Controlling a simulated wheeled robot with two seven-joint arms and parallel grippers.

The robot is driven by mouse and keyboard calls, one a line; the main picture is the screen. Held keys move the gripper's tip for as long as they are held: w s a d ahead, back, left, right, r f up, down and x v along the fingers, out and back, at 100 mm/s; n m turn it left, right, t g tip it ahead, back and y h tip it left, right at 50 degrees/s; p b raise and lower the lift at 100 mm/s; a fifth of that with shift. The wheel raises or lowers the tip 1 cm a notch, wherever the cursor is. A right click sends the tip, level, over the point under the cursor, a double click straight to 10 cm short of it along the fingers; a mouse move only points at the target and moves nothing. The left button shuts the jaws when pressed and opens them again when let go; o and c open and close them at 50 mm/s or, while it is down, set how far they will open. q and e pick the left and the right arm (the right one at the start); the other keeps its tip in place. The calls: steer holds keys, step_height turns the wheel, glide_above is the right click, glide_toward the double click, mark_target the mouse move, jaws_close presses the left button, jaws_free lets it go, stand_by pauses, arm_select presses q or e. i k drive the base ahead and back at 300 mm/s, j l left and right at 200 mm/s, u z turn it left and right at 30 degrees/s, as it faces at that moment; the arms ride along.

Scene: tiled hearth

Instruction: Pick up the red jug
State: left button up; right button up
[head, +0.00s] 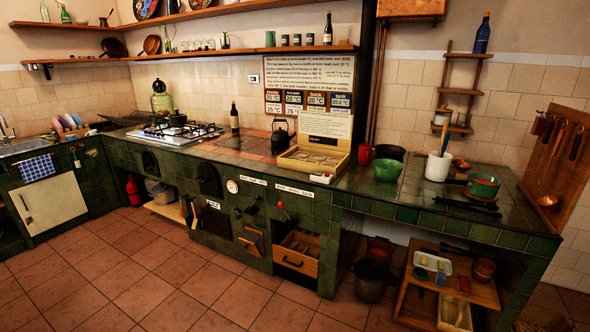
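A small red vessel (365,155), which looks like the red jug, stands on the dark tiled counter (345,187) right of the middle. It is behind the open box and left of a black bowl (389,152). It seems upright; its handle cannot be made out at this size. Neither of my grippers is in the head view.
An open box with a raised lid (325,135) stands close in front and left of the red vessel. A black kettle (283,136), a green bowl (387,170) and a white utensil crock (438,166) are nearby. The tiled floor (150,270) before the counter is clear.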

mark_target(365, 150)
steer(key=i+j+z, duration=0.2)
steer(key=i, duration=0.25)
steer(key=i+z, duration=0.2)
steer(key=i, duration=0.25)
steer(key=i+j+z, duration=0.2)
steer(key=i, duration=0.25)
steer(key=j, duration=0.1)
